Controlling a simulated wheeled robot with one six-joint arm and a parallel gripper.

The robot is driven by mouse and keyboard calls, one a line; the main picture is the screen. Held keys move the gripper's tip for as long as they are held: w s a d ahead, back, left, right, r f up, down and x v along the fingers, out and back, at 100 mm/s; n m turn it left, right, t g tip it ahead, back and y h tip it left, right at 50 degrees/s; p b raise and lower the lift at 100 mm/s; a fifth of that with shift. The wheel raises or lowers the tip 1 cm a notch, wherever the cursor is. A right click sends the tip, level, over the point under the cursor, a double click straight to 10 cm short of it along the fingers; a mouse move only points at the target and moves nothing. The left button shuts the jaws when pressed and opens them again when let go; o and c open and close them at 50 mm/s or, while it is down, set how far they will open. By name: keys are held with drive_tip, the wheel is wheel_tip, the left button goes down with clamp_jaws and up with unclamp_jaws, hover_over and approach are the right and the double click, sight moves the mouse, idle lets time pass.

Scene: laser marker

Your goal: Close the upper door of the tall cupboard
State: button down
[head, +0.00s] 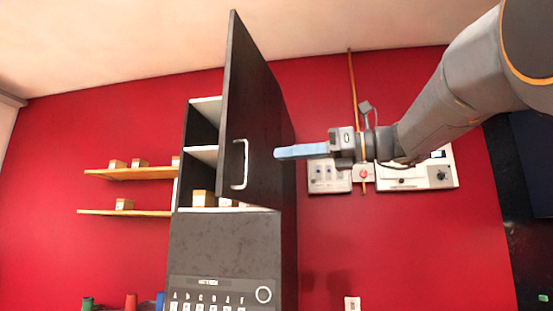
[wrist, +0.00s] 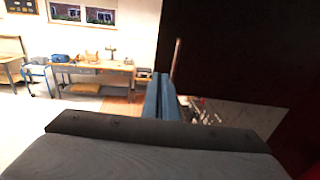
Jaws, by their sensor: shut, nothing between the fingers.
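The tall dark grey cupboard (head: 225,245) stands against the red wall in the head view. Its upper door (head: 255,125) is hinged on the right and stands wide open, swung out toward me. A pale handle (head: 239,165) is on its outer face, near the free edge. My gripper (head: 276,153), with light blue fingers, is shut and empty. It overlaps the door's right part in the picture, to the right of the handle; contact cannot be told. In the wrist view the shut fingers (wrist: 163,80) point ahead beside a large dark surface (wrist: 250,50), probably the door.
Open shelves (head: 205,153) inside the cupboard hold small boxes. Wooden wall shelves (head: 128,174) are to the left. White control panels (head: 415,175) are on the wall behind my arm. The wrist view shows a workbench (wrist: 95,75) far off, with open floor before it.

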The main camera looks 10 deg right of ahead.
drive_tip(key=p, duration=0.4)
approach(227, 160)
drive_tip(key=x, duration=0.5)
drive_tip(key=shift+s+r, duration=0.1)
drive_tip(key=shift+s, duration=0.05)
drive_tip(key=shift+x, duration=0.8)
drive_tip(key=shift+d, duration=0.2)
